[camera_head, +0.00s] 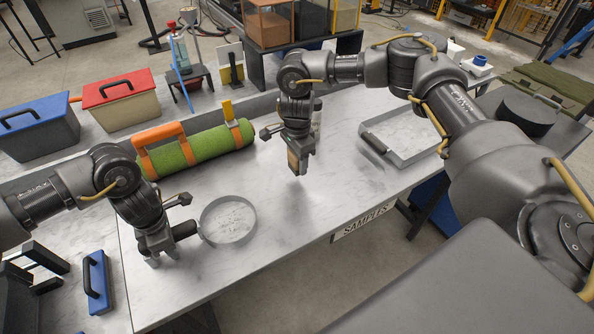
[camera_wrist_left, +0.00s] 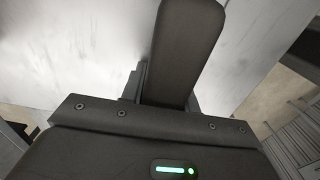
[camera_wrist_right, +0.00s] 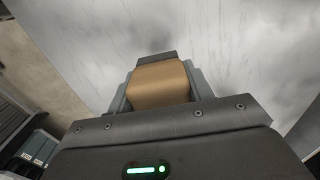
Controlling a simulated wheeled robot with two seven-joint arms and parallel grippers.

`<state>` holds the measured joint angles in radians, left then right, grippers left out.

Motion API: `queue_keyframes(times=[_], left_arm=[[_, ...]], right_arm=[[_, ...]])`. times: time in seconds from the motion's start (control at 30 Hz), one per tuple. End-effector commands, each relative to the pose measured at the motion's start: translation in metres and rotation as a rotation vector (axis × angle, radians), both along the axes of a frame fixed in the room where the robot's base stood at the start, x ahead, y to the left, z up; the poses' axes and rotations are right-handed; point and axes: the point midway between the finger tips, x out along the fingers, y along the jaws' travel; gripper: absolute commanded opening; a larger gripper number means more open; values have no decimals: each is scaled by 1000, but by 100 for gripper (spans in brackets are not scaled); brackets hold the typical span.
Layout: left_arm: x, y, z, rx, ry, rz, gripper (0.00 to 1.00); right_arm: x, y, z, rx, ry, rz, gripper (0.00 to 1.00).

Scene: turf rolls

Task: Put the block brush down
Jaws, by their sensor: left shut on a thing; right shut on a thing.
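The block brush (camera_wrist_right: 160,84) shows in the right wrist view as a tan wooden block with a dark end. My right gripper (camera_head: 298,170) is shut on it, over the middle of the grey table; whether its lower end touches the table I cannot tell. My left gripper (camera_head: 165,255) is low over the table's left part, shut on a dark handle (camera_wrist_left: 184,50) that fills the left wrist view. A round grey pan (camera_head: 228,220) lies beside that gripper; the handle seems to belong to it, but the join is partly hidden.
A green turf roll (camera_head: 205,144) with orange straps lies at the back. A shallow grey tray (camera_head: 403,135) is at the right. A blue handled tool (camera_head: 98,282) lies at the left front. Blue and red lidded boxes stand back left. The table around the right gripper is clear.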

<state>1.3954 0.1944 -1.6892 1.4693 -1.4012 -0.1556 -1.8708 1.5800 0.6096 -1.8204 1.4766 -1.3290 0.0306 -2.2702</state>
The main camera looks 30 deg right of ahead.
Motion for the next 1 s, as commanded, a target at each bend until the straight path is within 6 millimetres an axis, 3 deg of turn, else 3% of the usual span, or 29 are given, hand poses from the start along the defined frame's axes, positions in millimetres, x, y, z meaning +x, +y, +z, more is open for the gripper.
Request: queue_keyframes(times=[0.27, 0.5, 0.87, 0.9, 1.0], left_arm=[[0, 0, 0, 0, 0, 0, 0], [0, 0, 0, 0, 0, 0, 0], [0, 0, 0, 0, 0, 0, 0], [0, 0, 0, 0, 0, 0, 0], [0, 0, 0, 0, 0, 0, 0]], right_arm=[[0, 0, -10, 0, 0, 1, 29], [0, 0, -41, 0, 1, 0, 29], [0, 0, -45, 0, -1, 0, 29], [0, 0, -46, 0, -1, 1, 52], [0, 0, -45, 0, -1, 1, 65]])
